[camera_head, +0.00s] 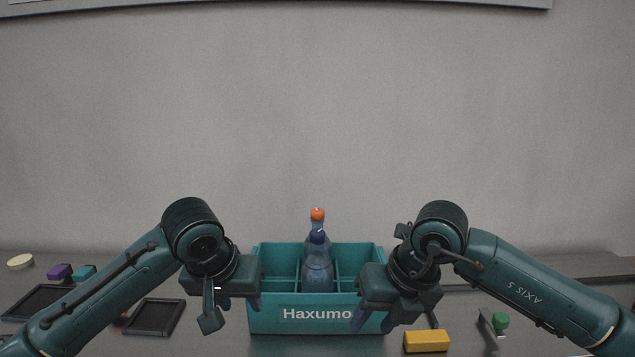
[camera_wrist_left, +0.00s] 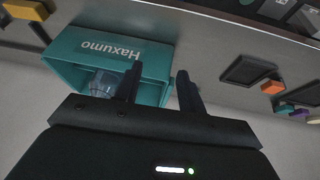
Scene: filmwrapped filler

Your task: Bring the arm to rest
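My left gripper (camera_head: 240,303) hangs at the front left of the teal Haxumo crate (camera_head: 268,322). In the left wrist view its two fingers (camera_wrist_left: 158,88) stand apart with nothing between them, and the crate (camera_wrist_left: 152,52) lies beyond them. My right gripper (camera_head: 373,320) is at the crate's front right corner, fingers apart, and I see nothing held between them. The clear bottle also shows in the left wrist view (camera_wrist_left: 102,84).
A yellow block (camera_head: 426,341) and a green-topped item (camera_head: 500,322) lie at the right. Dark trays (camera_head: 155,317), a purple block (camera_head: 60,271), a teal block (camera_head: 84,272) and a cream disc (camera_head: 20,262) lie at the left. A wall stands behind.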

